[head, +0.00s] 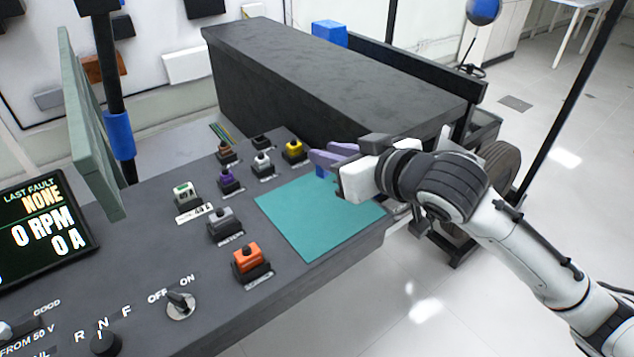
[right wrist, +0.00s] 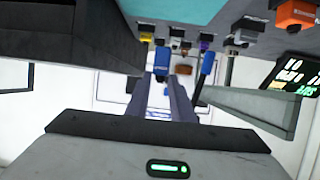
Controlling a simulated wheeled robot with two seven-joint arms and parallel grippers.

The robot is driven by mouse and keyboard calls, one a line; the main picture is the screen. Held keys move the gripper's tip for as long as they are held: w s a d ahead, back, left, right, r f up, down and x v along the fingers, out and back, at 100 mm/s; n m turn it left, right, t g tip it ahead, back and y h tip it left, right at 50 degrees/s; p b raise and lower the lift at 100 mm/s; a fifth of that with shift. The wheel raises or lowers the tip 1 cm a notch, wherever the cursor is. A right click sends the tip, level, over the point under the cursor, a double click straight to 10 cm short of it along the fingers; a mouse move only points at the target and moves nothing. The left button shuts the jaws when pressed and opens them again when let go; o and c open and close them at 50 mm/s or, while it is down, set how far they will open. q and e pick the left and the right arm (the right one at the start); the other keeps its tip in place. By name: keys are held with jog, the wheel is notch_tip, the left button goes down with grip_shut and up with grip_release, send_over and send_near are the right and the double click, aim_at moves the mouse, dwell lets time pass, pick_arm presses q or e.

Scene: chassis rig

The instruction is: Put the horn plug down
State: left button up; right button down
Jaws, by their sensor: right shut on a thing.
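The horn plug appears to be the small blue block (head: 322,172) at the tips of my right gripper (head: 328,160). In the right wrist view the blue plug (right wrist: 161,62) sits between the ends of the two purple-grey fingers (right wrist: 163,80), which are shut on it. The fingers hide much of the plug in the head view. It is over the far part of the teal mat (head: 310,222); I cannot tell whether it touches the mat. My left gripper is not in view.
Yellow (head: 294,149), purple (head: 228,178), grey (head: 222,220) and orange (head: 247,257) plugs, among others, stand in sockets left of the mat. A large dark block (head: 330,80) rises behind. The mat's near part is bare. A green panel (head: 90,130) stands at left.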

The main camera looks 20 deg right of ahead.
aim_at(326, 175)
jog(key=shift+w+r+n+g+y+p, duration=0.35)
jog(key=shift+w+n+y+p, duration=0.3)
jog(key=shift+p, duration=0.4)
jog(key=f, duration=0.7)
jog(key=shift+w, duration=0.3)
jog(key=shift+f+b, duration=0.4)
jog(key=shift+f, duration=1.35)
jog(key=shift+f, duration=0.15)
jog(key=c, duration=1.5)
grip_release()
jog(key=shift+c, duration=0.2)
